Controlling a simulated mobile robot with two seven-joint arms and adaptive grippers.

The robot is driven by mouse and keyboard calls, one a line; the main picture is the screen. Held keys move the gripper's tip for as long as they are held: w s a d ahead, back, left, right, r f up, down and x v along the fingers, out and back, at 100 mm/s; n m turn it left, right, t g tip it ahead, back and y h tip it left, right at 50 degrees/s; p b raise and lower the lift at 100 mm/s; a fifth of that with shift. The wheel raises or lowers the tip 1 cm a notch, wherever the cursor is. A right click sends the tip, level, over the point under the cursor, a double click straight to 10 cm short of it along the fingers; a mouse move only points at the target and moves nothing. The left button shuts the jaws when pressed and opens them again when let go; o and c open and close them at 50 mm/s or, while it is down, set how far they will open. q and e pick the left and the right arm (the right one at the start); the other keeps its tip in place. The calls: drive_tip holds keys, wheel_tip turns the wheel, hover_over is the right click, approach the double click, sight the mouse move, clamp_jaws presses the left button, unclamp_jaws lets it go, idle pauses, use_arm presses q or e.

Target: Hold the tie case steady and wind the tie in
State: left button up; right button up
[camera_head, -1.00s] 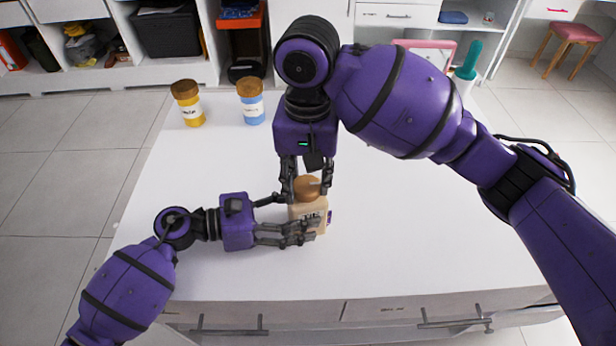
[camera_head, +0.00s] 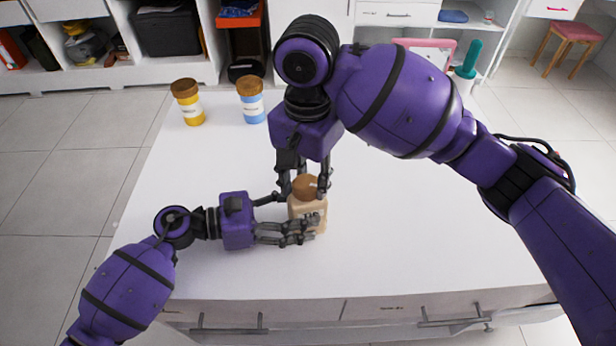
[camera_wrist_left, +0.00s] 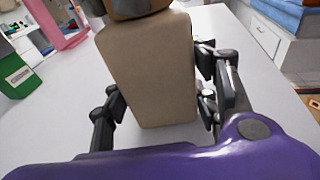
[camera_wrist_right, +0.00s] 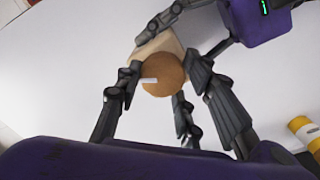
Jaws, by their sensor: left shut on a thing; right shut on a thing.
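The tie case is a tan box (camera_head: 299,210) with a round brown knob (camera_head: 305,186) on top, standing upright on the white table. My left gripper (camera_head: 297,215) comes from the left and is shut around the case body, low down. The case fills the middle of the left wrist view (camera_wrist_left: 150,75). My right gripper (camera_head: 305,182) reaches down from above and is shut on the knob. The right wrist view shows its fingers around the knob (camera_wrist_right: 167,72), which bears a small white mark. I see no tie outside the case; the fingers hide part of the case.
A yellow jar (camera_head: 188,107) and a blue jar (camera_head: 252,103) with brown lids stand at the table's back left. A pink-framed object (camera_head: 428,45) and a teal item (camera_head: 468,60) are at the back right. The table's right side is clear.

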sight(308, 184)
drive_tip(key=o, duration=1.1)
wheel_tip(308, 184, up, 12)
